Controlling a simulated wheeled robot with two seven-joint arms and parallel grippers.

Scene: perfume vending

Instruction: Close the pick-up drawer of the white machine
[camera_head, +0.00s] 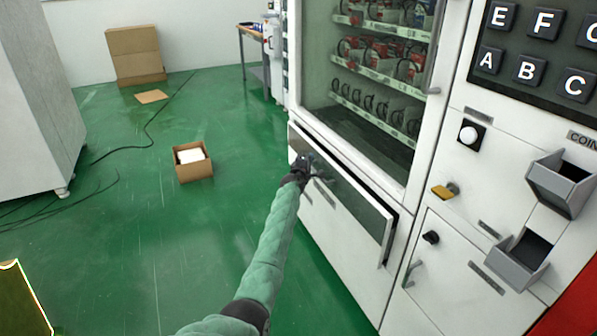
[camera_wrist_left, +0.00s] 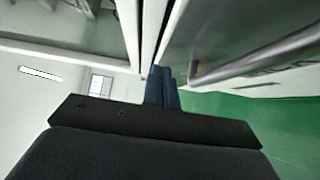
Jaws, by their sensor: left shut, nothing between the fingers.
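The white vending machine (camera_head: 395,160) stands on the right in the head view. Its pick-up drawer (camera_head: 345,190) is a wide dark-fronted panel low on the machine, and its top edge tilts outward with a gap behind it. My left gripper (camera_head: 305,165) is at the upper left part of the drawer front. In the left wrist view, my left gripper's fingers (camera_wrist_left: 162,85) are together and empty, close to the edge of a white panel and a grey bar (camera_wrist_left: 260,52). Whether they touch the drawer is unclear. My right gripper is in neither view.
Coin trays (camera_head: 562,182) and a small cabinet door with a handle are on the machine's right. An open cardboard box (camera_head: 192,162) sits on the green floor (camera_head: 130,240) at left. A grey cabinet (camera_head: 35,100) stands at far left. The floor between is mostly clear.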

